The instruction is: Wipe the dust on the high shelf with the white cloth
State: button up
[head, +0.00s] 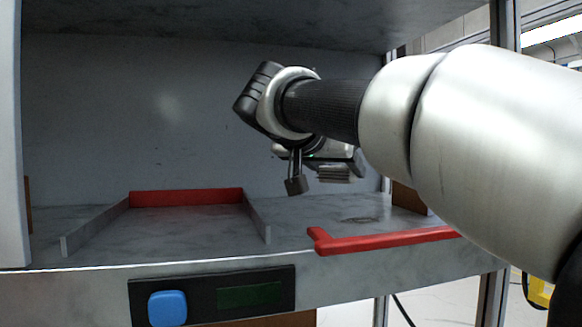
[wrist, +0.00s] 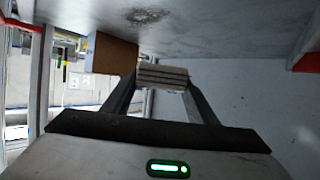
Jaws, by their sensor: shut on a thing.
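My gripper (head: 318,178) is above the shelf (head: 300,235), reaching in from the right. In the wrist view my gripper (wrist: 162,85) is shut on the white cloth (wrist: 163,76), which looks like a small layered, folded pad between the fingertips. The cloth also shows in the head view (head: 336,173), partly hidden by my wrist. The dust (head: 361,219) is a dark smudge on the shelf, below and to the right of the cloth in the head view. It also shows at the top of the wrist view (wrist: 147,15). The cloth appears apart from the shelf surface.
A low-walled bay with a red back edge (head: 187,197) is on the shelf's left. A red bar (head: 385,240) runs along the front edge. A brown block (head: 408,199) stands at the right. Below are a blue button (head: 167,306) and a dark display (head: 249,295). A panel roofs the space.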

aim_at(338, 222)
jog(key=f+b, duration=0.1)
jog(key=f, duration=0.2)
jog(key=shift+s+a+f+b, duration=0.1)
jog(key=shift+s+f+b, duration=0.1)
jog(key=shift+b, duration=0.2)
jog(key=shift+f+b, duration=0.55)
jog(key=shift+f, duration=0.65)
jog(key=shift+f+b, duration=1)
jog(key=shift+b, duration=0.15)
